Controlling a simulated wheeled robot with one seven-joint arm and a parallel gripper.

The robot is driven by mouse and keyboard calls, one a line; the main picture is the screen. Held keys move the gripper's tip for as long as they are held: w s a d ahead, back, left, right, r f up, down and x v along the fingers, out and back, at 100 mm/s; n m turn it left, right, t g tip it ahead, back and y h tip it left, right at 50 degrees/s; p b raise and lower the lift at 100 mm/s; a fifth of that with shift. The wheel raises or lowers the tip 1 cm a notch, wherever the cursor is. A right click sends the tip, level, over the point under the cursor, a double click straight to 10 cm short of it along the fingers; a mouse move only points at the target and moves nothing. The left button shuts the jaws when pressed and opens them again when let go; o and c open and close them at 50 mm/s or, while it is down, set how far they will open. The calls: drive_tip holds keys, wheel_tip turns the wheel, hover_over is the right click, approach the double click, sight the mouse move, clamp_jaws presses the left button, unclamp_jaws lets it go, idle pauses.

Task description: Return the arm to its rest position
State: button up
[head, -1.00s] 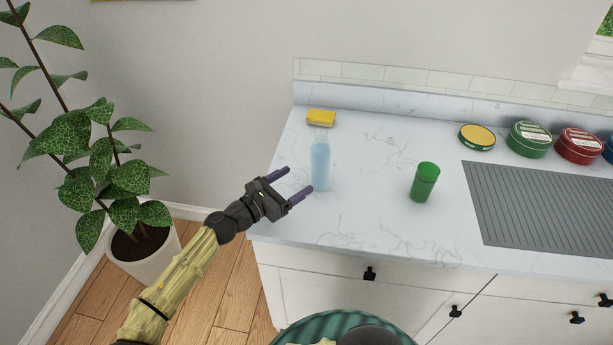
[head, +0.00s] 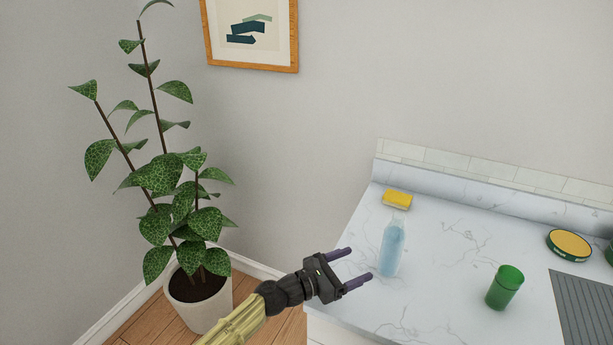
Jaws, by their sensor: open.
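My gripper (head: 360,268) is open and empty, with its two dark purple fingers apart. In the head view it shows at the left end of the marble counter (head: 450,258), pointing right. A light blue bottle (head: 391,250) stands upright on the counter just right of the fingertips. I cannot tell whether the fingers touch it, but they do not enclose it. My arm reaches in from the bottom of the view.
A yellow sponge (head: 397,199) lies behind the bottle. A green cup (head: 504,288) and a round yellow-topped tin (head: 569,245) are to the right. A potted plant (head: 205,308) stands on the floor at left. A picture (head: 251,35) hangs on the wall.

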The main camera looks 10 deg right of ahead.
wheel_tip(320, 180, up, 10)
drive_tip(key=p, duration=1)
